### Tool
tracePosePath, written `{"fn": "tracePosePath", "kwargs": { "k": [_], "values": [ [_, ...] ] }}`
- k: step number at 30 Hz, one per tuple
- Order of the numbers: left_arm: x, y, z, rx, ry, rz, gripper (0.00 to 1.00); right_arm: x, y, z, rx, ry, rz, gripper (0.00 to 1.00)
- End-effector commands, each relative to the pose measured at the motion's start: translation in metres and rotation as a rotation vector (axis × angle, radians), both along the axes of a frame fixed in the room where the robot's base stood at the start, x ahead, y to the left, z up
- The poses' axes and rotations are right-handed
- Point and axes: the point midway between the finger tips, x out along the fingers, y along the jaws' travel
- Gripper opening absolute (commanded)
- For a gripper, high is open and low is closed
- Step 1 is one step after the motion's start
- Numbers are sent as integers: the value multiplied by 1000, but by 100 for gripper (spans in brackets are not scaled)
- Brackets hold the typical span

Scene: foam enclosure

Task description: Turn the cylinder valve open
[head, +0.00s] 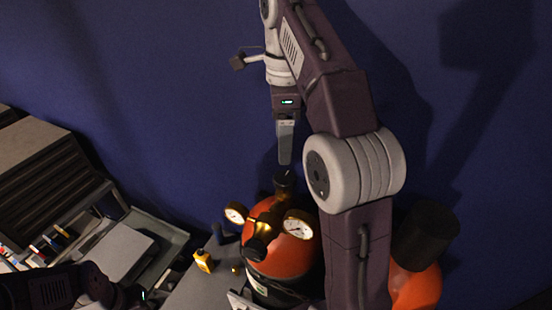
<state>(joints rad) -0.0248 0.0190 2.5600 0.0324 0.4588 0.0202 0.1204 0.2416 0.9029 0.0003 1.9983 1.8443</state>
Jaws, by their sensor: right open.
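An orange gas cylinder (293,252) stands at the lower middle, with a brass fitting and two round gauges on its top. A black valve knob (284,181) sits at the top of the cylinder. My right gripper (284,160) points straight down just above the knob. It is open and seen edge-on, so one finger hides the other; it holds nothing visible. Whether its tips touch the knob is hard to tell. My left arm comes in at the bottom left; a small part of its gripper (143,295) shows at the bottom edge, with its fingers hidden.
A second orange cylinder with a black cap (425,236) stands at the right, partly behind my right arm. A small yellow object (203,261) lies on the grey surface left of the cylinder. A grey tray (160,240) and equipment fill the left. A blue wall stands behind.

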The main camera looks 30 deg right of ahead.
Motion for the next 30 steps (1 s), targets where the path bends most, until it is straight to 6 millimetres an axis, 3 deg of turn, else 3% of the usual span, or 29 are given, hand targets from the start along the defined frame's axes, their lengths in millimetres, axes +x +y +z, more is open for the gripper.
{"fn": "tracePosePath", "kwargs": {
  "k": [3, 12, 23, 26, 30],
  "values": [
    [-1, 0, -17, 0, 1, 0, 36, -2, 0, -26, 0, 3, 0, 70],
    [0, 0, -27, 0, 0, 0, 36, -2, 0, -77, 0, 2, 1, 70],
    [0, 0, -28, 0, 0, 0, 36, -1, 0, -87, 0, 0, 1, 70],
    [0, 0, -28, 0, 0, 0, 36, -1, 0, -87, 0, 0, 1, 48],
    [0, 0, -28, 0, 0, 0, 36, -2, 1, -87, 2, 4, 1, 9]
  ]
}}
